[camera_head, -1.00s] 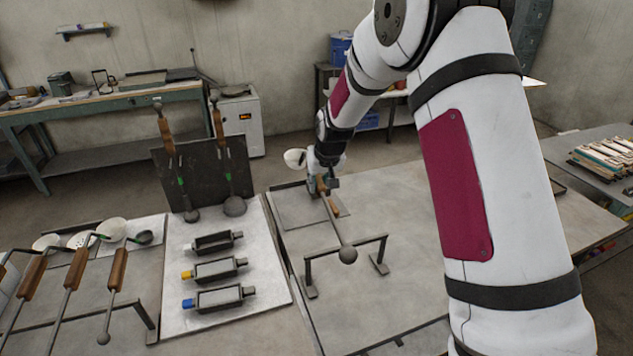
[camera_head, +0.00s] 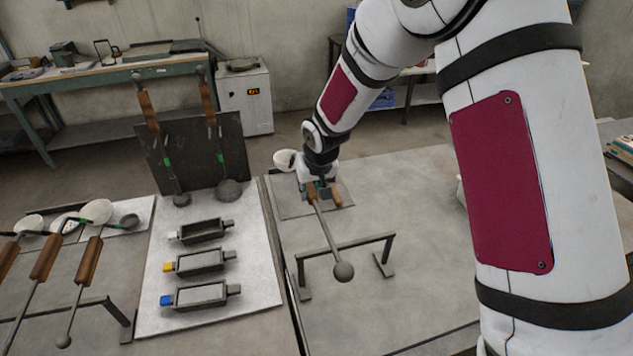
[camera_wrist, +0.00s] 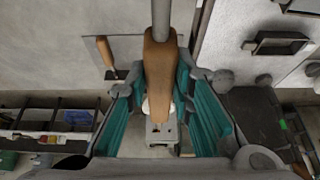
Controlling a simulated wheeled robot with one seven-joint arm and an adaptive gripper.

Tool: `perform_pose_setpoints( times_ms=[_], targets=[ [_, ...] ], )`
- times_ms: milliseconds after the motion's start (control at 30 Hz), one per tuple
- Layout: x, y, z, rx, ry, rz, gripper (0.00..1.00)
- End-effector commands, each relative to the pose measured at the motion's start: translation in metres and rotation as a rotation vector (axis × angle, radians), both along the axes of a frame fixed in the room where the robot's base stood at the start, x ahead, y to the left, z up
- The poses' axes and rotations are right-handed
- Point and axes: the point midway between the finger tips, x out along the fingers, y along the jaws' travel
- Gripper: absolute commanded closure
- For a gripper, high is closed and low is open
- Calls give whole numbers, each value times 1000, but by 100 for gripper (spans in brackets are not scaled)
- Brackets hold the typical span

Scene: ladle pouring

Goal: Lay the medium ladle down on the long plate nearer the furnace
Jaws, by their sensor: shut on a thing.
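My gripper (camera_head: 319,188) is shut on the wooden handle (camera_wrist: 160,75) of a ladle, between its teal fingers in the wrist view. The ladle's metal rod runs toward the viewer, over the bar of a low stand (camera_head: 350,245), and ends in a grey ball (camera_head: 343,271). I cannot tell whether the rod touches the bar. A white bowl (camera_head: 285,160) shows behind my gripper; its join to the ladle is hidden. A grey plate (camera_head: 288,208) lies below my gripper.
Several ladles (camera_head: 45,258) rest on a rack at left, with bowls over a pale plate (camera_head: 142,209). Three dark moulds (camera_head: 200,263) lie on a light board (camera_head: 255,285). Two long ladles lean on a dark panel (camera_head: 235,150). A white cabinet (camera_head: 245,105) with a lit display stands behind.

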Motion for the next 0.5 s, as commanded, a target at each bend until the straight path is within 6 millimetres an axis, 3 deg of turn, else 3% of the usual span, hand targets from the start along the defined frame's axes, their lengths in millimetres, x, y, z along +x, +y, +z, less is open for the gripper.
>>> perform_pose_setpoints(
  times_ms=[500],
  targets=[
    [1,0,-34,1,-3,0,100]
  ],
)
